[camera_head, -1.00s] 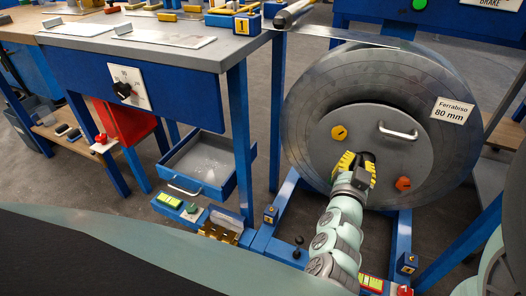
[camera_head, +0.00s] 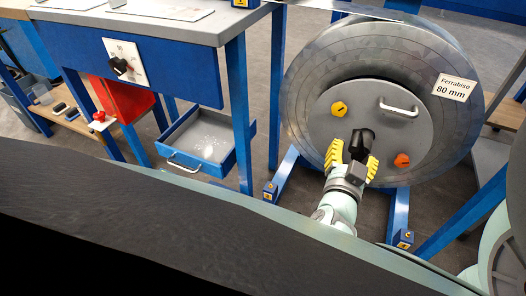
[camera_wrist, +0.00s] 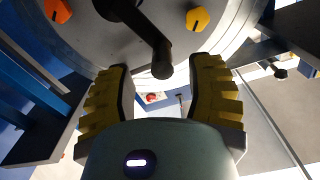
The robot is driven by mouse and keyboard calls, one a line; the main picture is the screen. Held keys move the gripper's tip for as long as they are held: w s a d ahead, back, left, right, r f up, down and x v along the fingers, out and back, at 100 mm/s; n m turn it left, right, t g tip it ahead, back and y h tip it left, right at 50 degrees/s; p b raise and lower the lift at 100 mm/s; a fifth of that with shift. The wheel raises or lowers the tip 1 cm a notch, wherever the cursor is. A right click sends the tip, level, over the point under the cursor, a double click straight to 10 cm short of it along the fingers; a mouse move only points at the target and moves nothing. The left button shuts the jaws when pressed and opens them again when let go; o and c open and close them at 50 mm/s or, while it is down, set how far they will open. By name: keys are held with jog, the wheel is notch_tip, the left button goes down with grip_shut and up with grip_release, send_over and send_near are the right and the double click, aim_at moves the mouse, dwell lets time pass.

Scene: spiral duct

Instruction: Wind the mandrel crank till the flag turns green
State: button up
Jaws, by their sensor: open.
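The mandrel is a large grey drum face wrapped in a metal strip coil (camera_head: 310,110), labelled "Ferrabiso 80 mm" (camera_head: 453,87). A black crank (camera_head: 366,136) sits at the drum's middle. In the wrist view the crank (camera_wrist: 147,36) slants down to the right, and its round grip end points toward my gripper (camera_wrist: 163,78). My gripper (camera_head: 352,160) is open in front of the crank, its yellow padded fingers on either side of the grip end, with visible gaps and nothing held. I cannot make out a flag in these frames.
A yellow knob (camera_head: 339,109), an orange knob (camera_head: 402,160) and a metal handle (camera_head: 398,107) stand out from the drum face. A blue workbench (camera_head: 150,60) with an open drawer (camera_head: 205,155) is at left. Blue stand legs (camera_head: 398,215) flank the drum below.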

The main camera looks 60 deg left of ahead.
jog(key=v, duration=0.7)
jog(key=shift+r, duration=0.1)
dwell(1.0)
